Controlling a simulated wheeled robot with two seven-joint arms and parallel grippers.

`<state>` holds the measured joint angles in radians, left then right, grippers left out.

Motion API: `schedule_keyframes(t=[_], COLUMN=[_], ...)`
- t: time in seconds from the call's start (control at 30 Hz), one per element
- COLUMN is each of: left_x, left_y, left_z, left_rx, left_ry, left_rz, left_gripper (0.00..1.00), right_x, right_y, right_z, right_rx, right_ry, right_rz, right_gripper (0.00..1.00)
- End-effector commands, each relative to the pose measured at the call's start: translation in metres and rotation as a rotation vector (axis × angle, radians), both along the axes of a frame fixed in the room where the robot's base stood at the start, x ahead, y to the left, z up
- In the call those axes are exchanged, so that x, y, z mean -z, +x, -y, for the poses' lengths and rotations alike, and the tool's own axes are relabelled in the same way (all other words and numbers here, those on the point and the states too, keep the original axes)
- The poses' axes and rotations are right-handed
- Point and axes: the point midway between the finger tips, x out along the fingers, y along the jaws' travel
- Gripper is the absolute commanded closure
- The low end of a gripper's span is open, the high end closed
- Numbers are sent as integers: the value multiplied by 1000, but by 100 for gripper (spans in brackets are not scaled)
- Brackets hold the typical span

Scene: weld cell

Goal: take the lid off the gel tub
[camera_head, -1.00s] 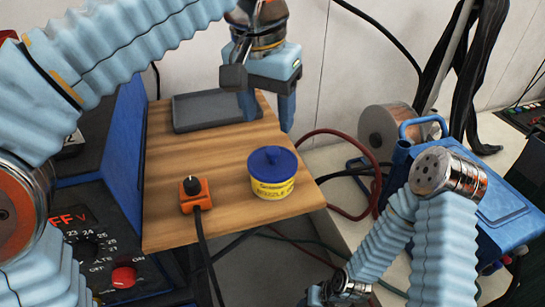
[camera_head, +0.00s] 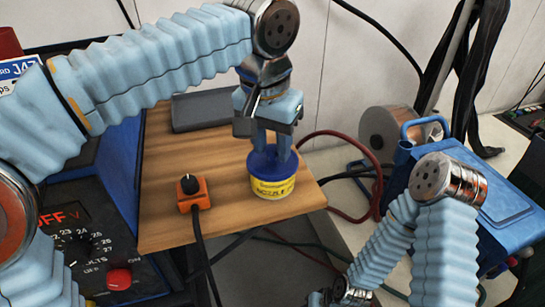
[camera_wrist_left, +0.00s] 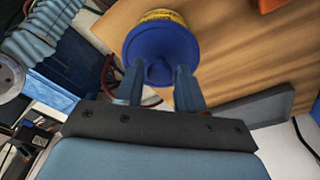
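The gel tub (camera_head: 273,188) is yellow and stands upright on the wooden table, near its right front corner. Its blue lid (camera_head: 262,167) is on it. My left gripper (camera_head: 271,152) points down over the lid, with its fingers apart. In the left wrist view, the fingertips (camera_wrist_left: 158,76) lie either side of the lid's raised knob (camera_wrist_left: 159,71), with gaps showing between knob and fingers. The lid (camera_wrist_left: 158,43) and some yellow tub wall (camera_wrist_left: 163,15) show there too. In the head view the fingers hide the knob.
An orange box with a black knob (camera_head: 191,193) and cable sits left of the tub on the wooden table (camera_head: 165,228). A grey tray (camera_head: 200,111) lies at the back. A blue machine (camera_head: 505,212) and a metal spool (camera_head: 385,130) stand right of the table.

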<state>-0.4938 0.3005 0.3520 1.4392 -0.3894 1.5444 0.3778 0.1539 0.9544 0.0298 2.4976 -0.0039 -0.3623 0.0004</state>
Motion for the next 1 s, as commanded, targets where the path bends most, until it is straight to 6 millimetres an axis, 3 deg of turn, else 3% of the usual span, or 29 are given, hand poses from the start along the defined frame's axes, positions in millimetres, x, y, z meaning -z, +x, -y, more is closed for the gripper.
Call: schedule_keyframes(t=[0.03,0.23,0.67,0.83,1.0], left_x=[0,0,-9,-37,-72], left_y=[0,0,0,0,-22], left_z=[0,0,0,1,23], left_rx=[0,0,0,1,5], left_ry=[0,0,-1,-2,-2], left_rz=[0,0,2,1,3], left_gripper=[70,100,100,100,100], right_x=[0,0,-3,-10,-20], right_y=[0,0,0,0,0], right_z=[0,0,0,0,-1], right_rx=[0,0,0,-1,-2], right_ry=[0,0,0,1,2], right_rz=[0,0,0,0,0], right_gripper=[57,57,57,57,57])
